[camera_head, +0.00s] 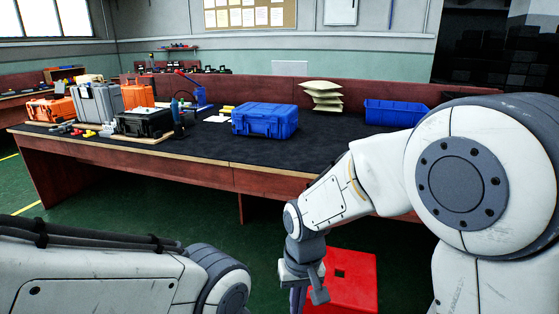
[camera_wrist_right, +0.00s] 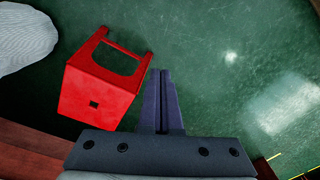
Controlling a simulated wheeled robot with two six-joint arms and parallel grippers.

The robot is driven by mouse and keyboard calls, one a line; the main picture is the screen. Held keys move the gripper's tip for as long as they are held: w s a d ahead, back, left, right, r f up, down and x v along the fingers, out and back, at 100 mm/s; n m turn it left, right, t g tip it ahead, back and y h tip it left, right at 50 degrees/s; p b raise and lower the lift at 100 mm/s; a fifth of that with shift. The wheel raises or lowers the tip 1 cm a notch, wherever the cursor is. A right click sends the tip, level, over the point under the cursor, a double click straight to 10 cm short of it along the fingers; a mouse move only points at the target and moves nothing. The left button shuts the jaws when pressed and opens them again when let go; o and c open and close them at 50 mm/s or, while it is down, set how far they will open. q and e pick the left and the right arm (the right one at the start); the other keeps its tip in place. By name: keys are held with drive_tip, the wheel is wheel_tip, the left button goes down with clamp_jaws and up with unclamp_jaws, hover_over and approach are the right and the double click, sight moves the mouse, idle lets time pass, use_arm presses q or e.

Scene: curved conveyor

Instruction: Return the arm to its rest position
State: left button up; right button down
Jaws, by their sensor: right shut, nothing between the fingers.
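My right arm (camera_head: 327,196) reaches in from the right in the head view and bends down in front of the workbench. My right gripper (camera_head: 298,299) hangs low over the green floor, partly cut off by the lower picture edge. In the right wrist view the gripper (camera_wrist_right: 162,75) has its two dark fingers together, with nothing between them. It is above the floor, beside a red stool. My left arm (camera_head: 120,280) shows at the lower left of the head view; its gripper is out of view.
The red stool (camera_head: 350,280) stands on the floor by my right gripper, also in the wrist view (camera_wrist_right: 95,92). The workbench (camera_head: 215,173) holds a blue case (camera_head: 265,120), a blue bin (camera_head: 395,113), stacked pale bags (camera_head: 322,96) and several toolboxes at left.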

drive_tip(key=s+d+r+n, duration=0.1)
drive_tip(key=s+r+n, duration=0.15)
drive_tip(key=s, duration=0.65)
drive_tip(key=s+r+n, duration=0.2)
drive_tip(key=s+n, duration=0.1)
drive_tip(key=s, duration=0.6)
wheel_tip(320, 180, up, 24)
drive_tip(key=p, duration=2.3)
drive_tip(key=shift+w+p, duration=0.3)
